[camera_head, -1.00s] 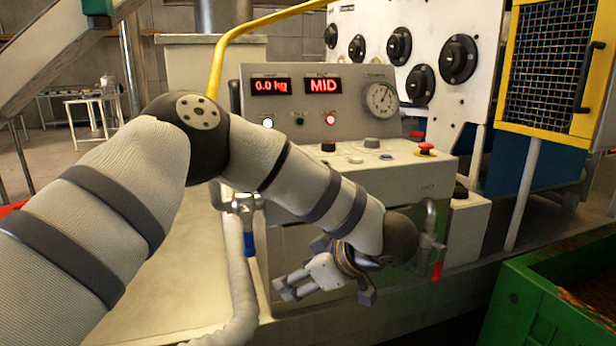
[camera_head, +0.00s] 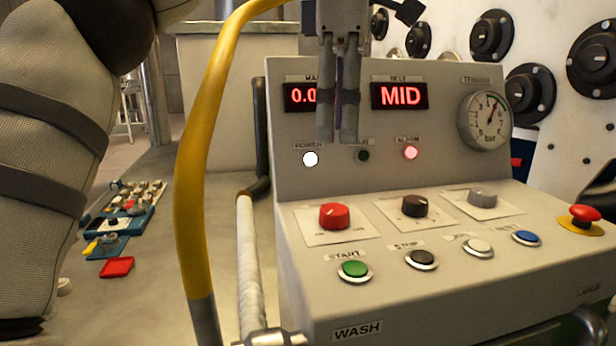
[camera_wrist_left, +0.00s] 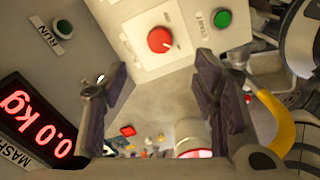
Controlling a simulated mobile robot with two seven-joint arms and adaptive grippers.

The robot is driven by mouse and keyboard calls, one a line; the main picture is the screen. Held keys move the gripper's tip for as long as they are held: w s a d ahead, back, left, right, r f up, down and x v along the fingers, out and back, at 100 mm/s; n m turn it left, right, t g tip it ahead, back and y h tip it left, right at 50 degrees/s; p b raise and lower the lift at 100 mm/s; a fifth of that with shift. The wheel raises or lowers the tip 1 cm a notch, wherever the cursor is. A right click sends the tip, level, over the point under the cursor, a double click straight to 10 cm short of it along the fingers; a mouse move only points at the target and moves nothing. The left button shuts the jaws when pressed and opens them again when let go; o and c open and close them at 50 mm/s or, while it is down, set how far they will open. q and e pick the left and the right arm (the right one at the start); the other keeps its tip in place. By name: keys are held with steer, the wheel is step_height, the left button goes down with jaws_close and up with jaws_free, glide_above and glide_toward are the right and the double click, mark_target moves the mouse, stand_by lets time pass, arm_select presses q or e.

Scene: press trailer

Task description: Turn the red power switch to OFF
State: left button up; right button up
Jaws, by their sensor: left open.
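The red power switch (camera_head: 334,216) is a round knob on a white plate, at the left of the row of knobs on the sloped control panel. The small labels on its plate are too blurred to read, so its setting is unclear. My left gripper (camera_head: 338,138) is open and empty, fingers pointing down in front of the upright display face, above the red switch and apart from it. In the left wrist view the red switch (camera_wrist_left: 160,39) shows beyond and between the open fingers (camera_wrist_left: 160,78). My right gripper is not in view.
A black knob (camera_head: 414,205) and a grey knob (camera_head: 482,196) stand right of the switch. Green start (camera_head: 355,270) and black stop (camera_head: 421,259) buttons lie in front. A red emergency button (camera_head: 585,215) is at far right. A yellow pipe (camera_head: 205,150) rises on the left.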

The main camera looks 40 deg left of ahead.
mark_target(334, 209)
arm_select(q)
step_height(334, 209, down, 11)
steer(key=shift+s+a+f, duration=0.1)
steer(key=shift+a+f, duration=0.05)
steer(key=shift+f, duration=0.05)
stand_by(0.3)
steer(key=c, duration=1.2)
